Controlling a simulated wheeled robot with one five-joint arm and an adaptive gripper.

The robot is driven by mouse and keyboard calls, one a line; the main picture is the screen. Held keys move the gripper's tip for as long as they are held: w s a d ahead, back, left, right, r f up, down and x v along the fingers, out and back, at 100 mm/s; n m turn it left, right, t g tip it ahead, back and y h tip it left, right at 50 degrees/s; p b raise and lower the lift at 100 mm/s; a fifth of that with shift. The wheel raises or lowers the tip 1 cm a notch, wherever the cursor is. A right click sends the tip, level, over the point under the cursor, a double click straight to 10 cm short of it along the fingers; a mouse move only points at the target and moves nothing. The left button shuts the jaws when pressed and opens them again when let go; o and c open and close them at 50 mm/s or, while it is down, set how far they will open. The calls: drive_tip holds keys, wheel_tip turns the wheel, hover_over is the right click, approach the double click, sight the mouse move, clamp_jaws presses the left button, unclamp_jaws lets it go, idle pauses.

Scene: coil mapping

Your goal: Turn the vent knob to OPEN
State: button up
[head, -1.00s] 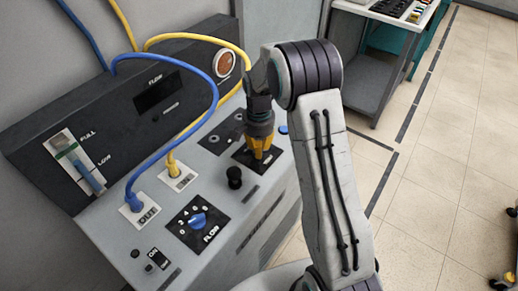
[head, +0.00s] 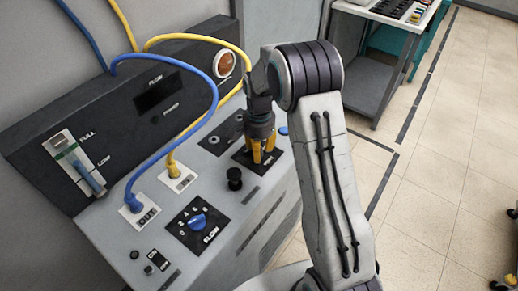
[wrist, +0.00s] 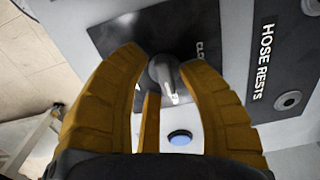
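In the wrist view the vent knob (wrist: 163,72) is a grey lever-like knob with a pale mark on its end, on a dark plate (wrist: 122,32). Lettering beginning "CLO" is partly visible on the plate to the right of the knob. My gripper (wrist: 162,62) has its yellow fingers spread, with a fingertip on either side of the knob. I cannot tell whether they touch it. In the head view my gripper (head: 264,155) points down over the dark plate (head: 243,159) at the panel's right end, and hides the knob.
A black knob (head: 234,178) stands close to the left of my gripper. A blue flow knob (head: 198,220), a blue hose (head: 165,148) and a yellow hose (head: 174,165) are further left. A blue button (wrist: 179,137) and the hose rests plate (wrist: 262,60) are close by.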

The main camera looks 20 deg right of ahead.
drive_tip(key=shift+o, duration=0.8)
drive_tip(key=shift+r, duration=0.1)
wheel_tip(320, 180, up, 12)
idle(0.6)
